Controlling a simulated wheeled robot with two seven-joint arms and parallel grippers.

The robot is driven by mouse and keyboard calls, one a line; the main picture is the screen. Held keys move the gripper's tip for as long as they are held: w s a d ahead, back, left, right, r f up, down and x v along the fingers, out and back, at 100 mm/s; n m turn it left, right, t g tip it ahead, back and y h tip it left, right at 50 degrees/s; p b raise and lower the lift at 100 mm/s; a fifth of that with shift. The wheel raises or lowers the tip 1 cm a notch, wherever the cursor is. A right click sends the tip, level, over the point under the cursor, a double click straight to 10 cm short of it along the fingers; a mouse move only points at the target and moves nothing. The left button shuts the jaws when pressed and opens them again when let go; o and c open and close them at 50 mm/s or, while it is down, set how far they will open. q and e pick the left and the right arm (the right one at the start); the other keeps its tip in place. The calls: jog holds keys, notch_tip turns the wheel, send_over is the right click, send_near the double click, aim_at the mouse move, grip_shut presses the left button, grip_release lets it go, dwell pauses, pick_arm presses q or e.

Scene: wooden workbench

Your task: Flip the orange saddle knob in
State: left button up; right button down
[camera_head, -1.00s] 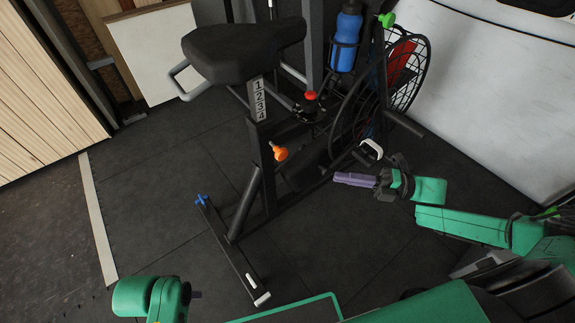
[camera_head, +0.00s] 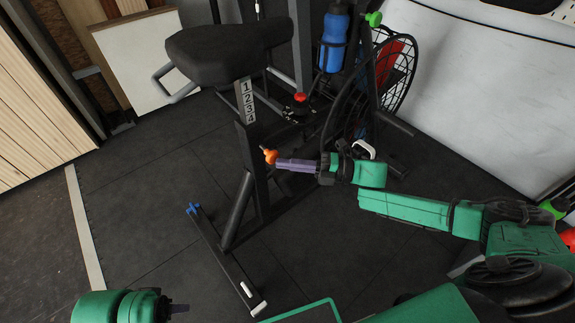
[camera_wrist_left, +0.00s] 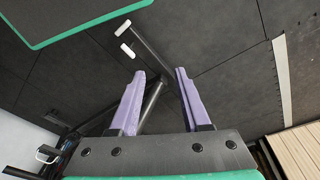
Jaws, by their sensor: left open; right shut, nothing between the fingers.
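The orange saddle knob (camera_head: 270,156) sits on the seat post below the number plate (camera_head: 246,101) of the exercise bike. My right gripper (camera_head: 280,162) has its purple fingers shut, with the tips at the knob. Touching or just apart, I cannot tell. The tips partly cover the knob's right side. My left gripper (camera_head: 182,308) is low at the left in the head view, away from the bike. In the left wrist view its purple fingers (camera_wrist_left: 158,84) are open with nothing between them.
The black saddle (camera_head: 215,52) is above the knob. A red knob (camera_head: 299,97), a blue bottle (camera_head: 334,42) and a caged fan wheel (camera_head: 385,85) are to the right. The bike's rear foot bar (camera_head: 228,262) lies on the dark floor. The floor at left is clear.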

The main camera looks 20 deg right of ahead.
pick_arm(q)
jog(key=shift+r, duration=0.1)
pick_arm(e)
jog(key=shift+w, duration=0.1)
jog(key=w+b, duration=0.1)
jog(key=w+a+b, duration=0.1)
jog(key=w, duration=0.1)
jog(key=shift+a, duration=0.1)
pick_arm(q)
jog(key=w+d+f+t+h, duration=0.2)
jog(key=w+d+f+t, duration=0.1)
jog(key=w+d+f, duration=0.1)
jog(key=shift+d+m, duration=0.3)
jog(key=shift+d, duration=0.25)
pick_arm(e)
jog(key=shift+r, duration=0.15)
pick_arm(q)
jog(key=shift+f, duration=0.1)
